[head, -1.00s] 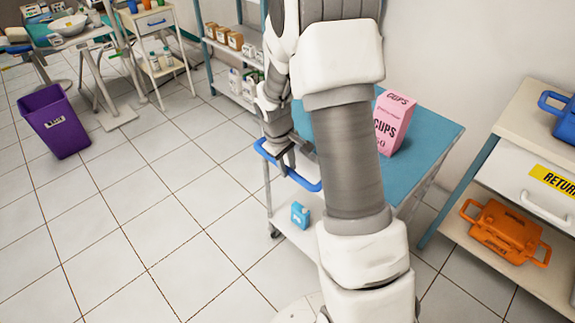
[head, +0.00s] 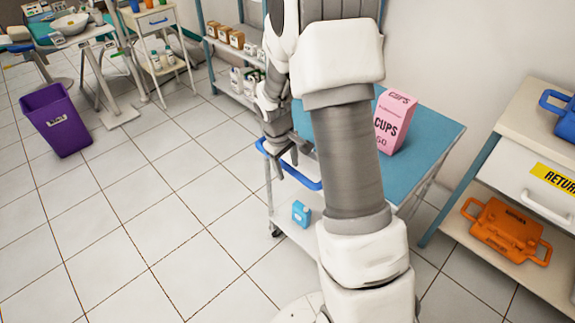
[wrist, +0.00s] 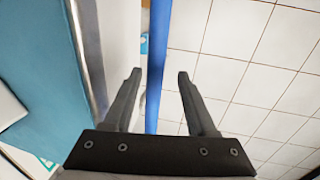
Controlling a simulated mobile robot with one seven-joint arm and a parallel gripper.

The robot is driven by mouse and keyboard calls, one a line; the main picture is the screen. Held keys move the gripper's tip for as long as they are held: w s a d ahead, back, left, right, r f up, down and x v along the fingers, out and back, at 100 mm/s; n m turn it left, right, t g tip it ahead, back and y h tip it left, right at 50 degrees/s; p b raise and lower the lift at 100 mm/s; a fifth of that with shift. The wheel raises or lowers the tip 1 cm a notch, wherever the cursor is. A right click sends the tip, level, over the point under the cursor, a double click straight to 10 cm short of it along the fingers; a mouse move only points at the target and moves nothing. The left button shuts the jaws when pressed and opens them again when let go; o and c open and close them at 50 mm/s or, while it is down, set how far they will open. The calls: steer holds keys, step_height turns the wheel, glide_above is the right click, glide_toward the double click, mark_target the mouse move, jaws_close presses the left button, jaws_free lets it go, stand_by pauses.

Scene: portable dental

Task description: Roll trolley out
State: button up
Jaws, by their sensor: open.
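The trolley has a teal top (head: 416,160), a lower white shelf and a blue push handle (head: 308,181) along its near-left edge. My gripper (head: 293,166) is at this handle, pointing down, partly hidden by my own arm in the head view. In the wrist view the blue handle bar (wrist: 157,40) runs between the fingertips of my open gripper (wrist: 160,75). A gap shows between the bar and the right finger. Whether the left finger touches the bar, I cannot tell.
A cabinet (head: 530,162) with an orange case (head: 504,229) is at right. A purple bin (head: 57,122) stands far left. The tiled floor (head: 150,220) left of the trolley is clear.

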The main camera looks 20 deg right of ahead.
steer(key=a+r+p, duration=0.1)
steer(key=r+p, duration=0.1)
steer(key=r, duration=0.6)
steer(key=s+a+r+p, duration=0.1)
steer(key=a+r+p, duration=0.1)
steer(key=r, duration=0.7)
steer(key=shift+s+p, duration=0.15)
steer(key=shift+p, duration=0.2)
steer(key=s+a+r+m+t+y, duration=0.1)
steer(key=s+a+r+m+t, duration=0.15)
steer(key=s+r, duration=0.65)
steer(key=s+a+r+m+t+y, duration=0.1)
steer(key=s+a+r+m+t, duration=0.2)
steer(key=s, duration=1)
step_height(320, 180, up, 14)
steer(key=p, duration=1.2)
steer(key=shift+n+g+p, duration=0.35)
steer(key=shift+n, duration=0.1)
